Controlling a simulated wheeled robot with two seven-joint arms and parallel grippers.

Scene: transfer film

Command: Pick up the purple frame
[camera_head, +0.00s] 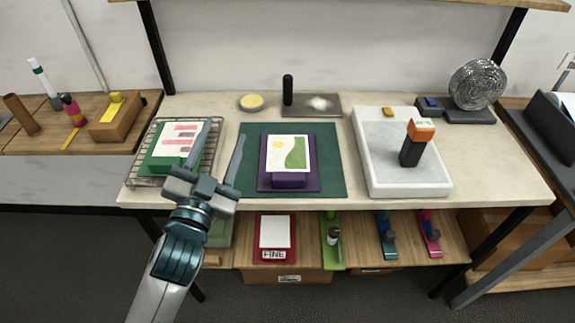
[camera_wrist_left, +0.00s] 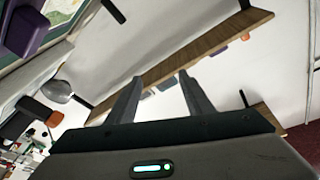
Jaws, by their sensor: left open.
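The purple frame (camera_head: 265,177) lies on a dark green mat (camera_head: 332,180) in the middle of the table. A white sheet with a yellow and green print (camera_head: 288,153) lies on it, and a purple block stands at its front edge. My left gripper (camera_head: 226,140) is open and empty, left of the frame and over the gap beside the wire rack. It is apart from the frame. In the left wrist view its fingers (camera_wrist_left: 158,98) are spread with nothing between them, and a purple part (camera_wrist_left: 28,28) shows at the top left. My right gripper is not in view.
A wire rack (camera_head: 212,165) with a green frame and printed sheet stands at the left. A white stone slab (camera_head: 405,188) with an orange-topped dark tool (camera_head: 412,148) is at the right. Small items line the back. A lower shelf (camera_head: 372,233) holds a red frame (camera_head: 262,245) and several tools.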

